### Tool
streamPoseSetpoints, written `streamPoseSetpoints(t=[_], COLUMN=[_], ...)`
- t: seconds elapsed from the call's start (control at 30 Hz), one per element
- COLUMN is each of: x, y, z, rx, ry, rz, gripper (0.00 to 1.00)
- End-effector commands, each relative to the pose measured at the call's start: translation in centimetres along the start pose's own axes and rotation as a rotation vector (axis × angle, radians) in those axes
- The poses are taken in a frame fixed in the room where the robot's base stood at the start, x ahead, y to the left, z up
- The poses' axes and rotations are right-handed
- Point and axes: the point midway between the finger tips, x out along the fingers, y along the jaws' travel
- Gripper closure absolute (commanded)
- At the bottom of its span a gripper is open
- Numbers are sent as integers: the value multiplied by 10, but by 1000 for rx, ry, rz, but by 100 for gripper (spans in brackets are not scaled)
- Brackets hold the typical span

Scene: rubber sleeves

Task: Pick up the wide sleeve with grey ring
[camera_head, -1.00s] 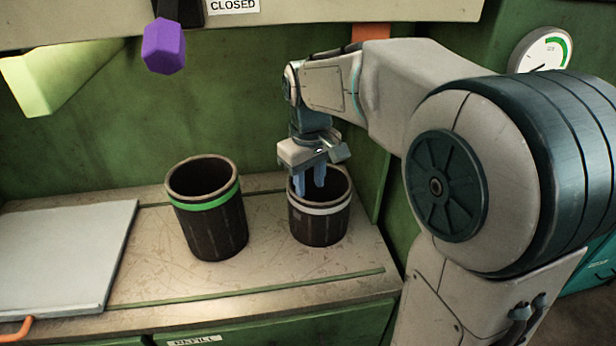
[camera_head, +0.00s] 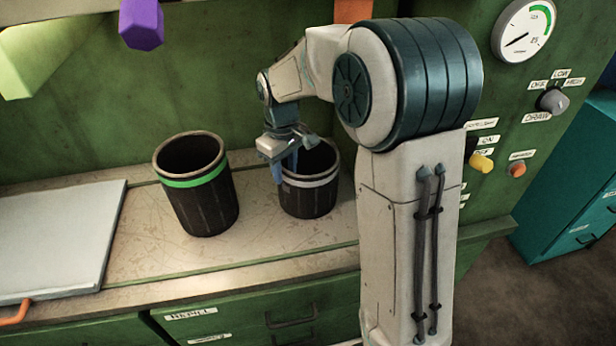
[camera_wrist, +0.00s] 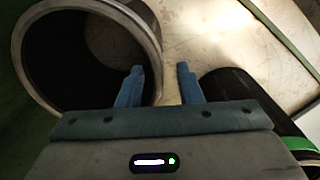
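The dark sleeve with the grey ring (camera_head: 310,200) stands upright on the bench, its mouth open upward. In the wrist view its round rim (camera_wrist: 151,22) fills the upper left. My gripper (camera_head: 284,170) is at the left side of its rim. In the wrist view my gripper (camera_wrist: 161,76) is open, with a clear gap between its blue fingers. The left finger overlaps the sleeve's mouth and the right finger is outside, so the rim runs between them. Whether either finger touches the wall cannot be told.
A taller dark sleeve with a green ring (camera_head: 205,210) stands close on the left; it also shows at the wrist view's lower right (camera_wrist: 230,85). A pale board (camera_head: 55,240) lies farther left. A purple block (camera_head: 141,24) hangs above. A control panel is at the right.

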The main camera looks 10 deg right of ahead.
Motion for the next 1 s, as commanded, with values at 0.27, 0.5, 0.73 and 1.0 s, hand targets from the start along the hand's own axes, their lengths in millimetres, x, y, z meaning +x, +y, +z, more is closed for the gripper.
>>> streamPoseSetpoints(t=[0.27, 0.5, 0.73, 1.0], x=[39, 51, 50, 50], y=[1, 1, 1, 1], z=[4, 3, 3, 3], rx=[0, 0, 0, 0], ry=[-4, 0, 0, 0], rz=[-3, -1, -1, -1], gripper=[67, 67, 95, 100])
